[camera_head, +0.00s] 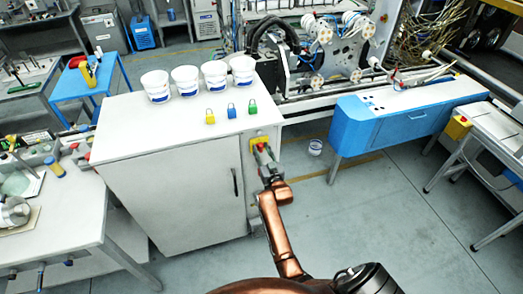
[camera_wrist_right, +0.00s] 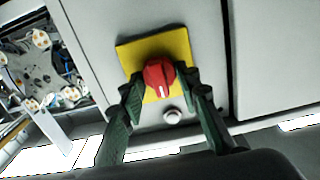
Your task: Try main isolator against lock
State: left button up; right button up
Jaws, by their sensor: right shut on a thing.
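The main isolator is a red rotary knob (camera_wrist_right: 159,74) on a yellow plate (camera_wrist_right: 181,46), on the front of the white cabinet. Its white pointer mark faces down toward the gripper in the right wrist view. My right gripper (camera_wrist_right: 163,84) is shut on the knob, one green finger on each side. In the head view, the right gripper (camera_head: 264,158) reaches the yellow plate (camera_head: 258,140) at the cabinet's right front corner and partly hides the knob. A yellow padlock (camera_head: 210,118), a blue padlock (camera_head: 231,111) and a green padlock (camera_head: 252,107) stand on the cabinet top. My left gripper is out of view.
A small round silver-white fitting (camera_wrist_right: 173,116) sits just below the yellow plate. Several white tubs (camera_head: 186,82) stand at the back of the cabinet top (camera_head: 150,125).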

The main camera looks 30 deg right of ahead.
jog(key=shift+c, duration=1.3)
jog(key=shift+r+m+p, duration=0.15)
jog(key=shift+m+p, duration=0.25)
jog(key=shift+p, duration=0.2)
jog(key=shift+m, duration=0.6)
jog(key=o, duration=1.1)
jog(key=shift+s+f, duration=0.2)
jog(key=shift+s, duration=0.1)
jog(key=v, duration=0.7)
